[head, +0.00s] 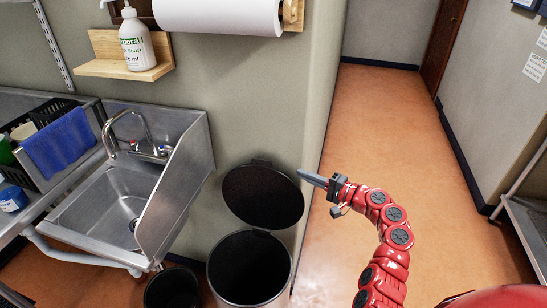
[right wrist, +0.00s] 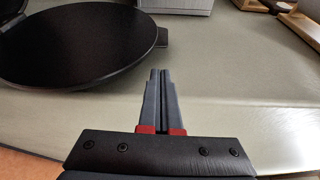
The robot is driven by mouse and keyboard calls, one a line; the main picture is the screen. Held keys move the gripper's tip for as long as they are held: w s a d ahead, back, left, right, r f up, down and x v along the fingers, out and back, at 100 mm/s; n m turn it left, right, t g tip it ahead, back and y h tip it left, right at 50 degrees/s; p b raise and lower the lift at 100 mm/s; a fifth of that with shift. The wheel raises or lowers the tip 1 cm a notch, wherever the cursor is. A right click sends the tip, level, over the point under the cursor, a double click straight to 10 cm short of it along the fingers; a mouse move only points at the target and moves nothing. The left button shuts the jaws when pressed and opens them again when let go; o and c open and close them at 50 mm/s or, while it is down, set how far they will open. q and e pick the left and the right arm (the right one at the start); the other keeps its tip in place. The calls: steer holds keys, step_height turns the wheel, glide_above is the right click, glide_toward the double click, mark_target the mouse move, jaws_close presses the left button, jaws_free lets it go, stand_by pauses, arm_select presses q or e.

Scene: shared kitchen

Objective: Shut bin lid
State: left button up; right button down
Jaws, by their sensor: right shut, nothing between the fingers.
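The bin (head: 250,268) is a dark round bin on the floor, open at the top, against the wall end. Its round black lid (head: 263,195) stands raised and tilted back behind the opening. My right gripper (head: 304,174) is shut and empty, just right of the lid's right edge, pointing left. In the right wrist view the gripper (right wrist: 162,75) points at the wall, and the lid (right wrist: 85,42) is at upper left, apart from the fingers. My left gripper is not in view.
A steel sink (head: 125,200) stands left of the bin. A smaller black bin (head: 172,289) is on the floor beside it. A paper towel roll (head: 220,15) and a soap bottle (head: 137,42) are on the wall above. The orange floor (head: 390,120) is open to the right.

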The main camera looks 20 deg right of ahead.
mark_target(278, 164)
steer(key=p+x, duration=0.1)
steer(key=x, duration=0.9)
steer(key=shift+a+r, duration=0.1)
steer(key=shift+r, duration=0.05)
